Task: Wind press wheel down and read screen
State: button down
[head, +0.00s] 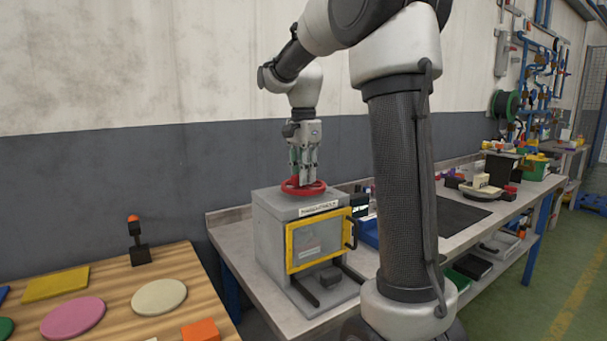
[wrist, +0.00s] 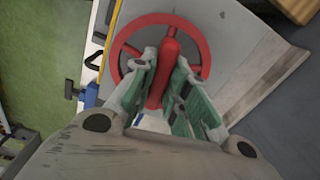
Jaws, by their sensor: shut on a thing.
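The red press wheel (head: 303,188) lies flat on top of the grey press box (head: 262,230). The wheel also shows in the wrist view (wrist: 205,42), with a red bar across its middle. My gripper (head: 304,180) points straight down over the wheel. In the wrist view my gripper (wrist: 167,90) is shut on the red bar, one finger on each side. The press has a yellow-framed door (head: 318,240) on its front, which looks shut. A dark screen (head: 359,205) stands just right of the press, partly hidden, and its reading is too small to make out.
A wooden table (head: 195,280) at the left holds coloured discs and plates and a dark post with an orange top (head: 136,240). The grey workbench (head: 225,217) runs right, with a dark mat, bins and small items. My arm hides part of it.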

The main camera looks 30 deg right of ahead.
jog(key=shift+r+m, duration=0.1)
jog(key=shift+m, duration=0.5)
jog(key=c, duration=1.4)
grip_release()
notch_tip(320, 180, up, 12)
jog(key=shift+f, duration=0.1)
